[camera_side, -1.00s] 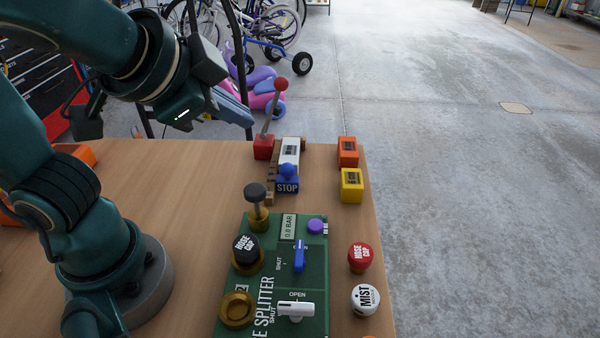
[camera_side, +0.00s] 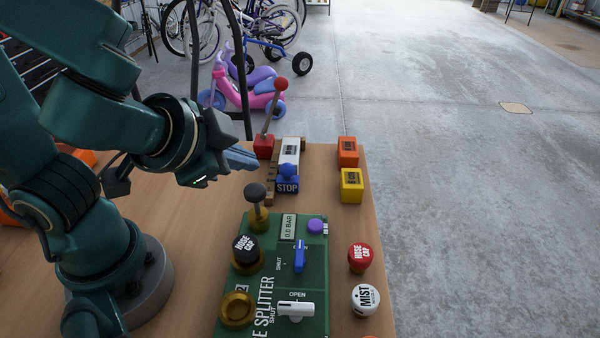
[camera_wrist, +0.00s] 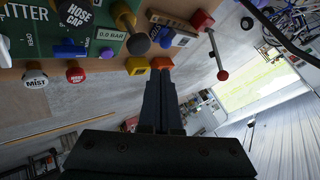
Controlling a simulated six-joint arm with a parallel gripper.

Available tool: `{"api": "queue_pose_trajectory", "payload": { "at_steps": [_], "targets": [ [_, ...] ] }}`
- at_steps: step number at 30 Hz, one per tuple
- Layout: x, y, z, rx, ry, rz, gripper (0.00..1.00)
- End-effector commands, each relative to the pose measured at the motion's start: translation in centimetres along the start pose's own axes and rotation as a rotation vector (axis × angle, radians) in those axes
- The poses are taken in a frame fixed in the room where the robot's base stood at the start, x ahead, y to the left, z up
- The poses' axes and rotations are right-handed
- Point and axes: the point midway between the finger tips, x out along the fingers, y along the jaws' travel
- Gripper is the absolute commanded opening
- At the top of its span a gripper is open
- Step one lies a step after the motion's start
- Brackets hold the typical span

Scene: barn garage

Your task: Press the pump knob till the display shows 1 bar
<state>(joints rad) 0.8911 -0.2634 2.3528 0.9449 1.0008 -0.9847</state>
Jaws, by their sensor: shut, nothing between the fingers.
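The pump knob (camera_side: 256,192) is a dark ball on a stem in a brass base at the top left corner of the green hose splitter panel (camera_side: 316,262). It stands raised. In the wrist view the knob (camera_wrist: 138,44) shows near the top. The display (camera_side: 288,228) beside it reads 0.0 BAR. My gripper (camera_side: 254,160) is shut and empty, above and behind the knob and apart from it. In the wrist view the shut fingers (camera_wrist: 160,72) point up the picture, to the right of the knob.
A red-based lever (camera_side: 270,125), a blue STOP button (camera_side: 287,182) and a white box stand behind the panel. Orange (camera_side: 347,152) and yellow (camera_side: 351,185) blocks, a red cap (camera_side: 361,256) and a white MIST cap (camera_side: 365,299) stand to the right. Bare table lies left of the panel.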

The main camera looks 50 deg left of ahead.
Motion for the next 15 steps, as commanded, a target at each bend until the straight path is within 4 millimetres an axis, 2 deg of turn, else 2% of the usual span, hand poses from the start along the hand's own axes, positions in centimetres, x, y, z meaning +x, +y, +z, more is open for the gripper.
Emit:
{"api": "queue_pose_trajectory", "payload": {
  "at_steps": [6,15],
  "targets": [
    [1.15,0.84,0.88,0.003,-0.001,0.0,0.0],
    [1.36,1.03,1.03,0.001,0.0,0.002,0.0]
  ]
}}
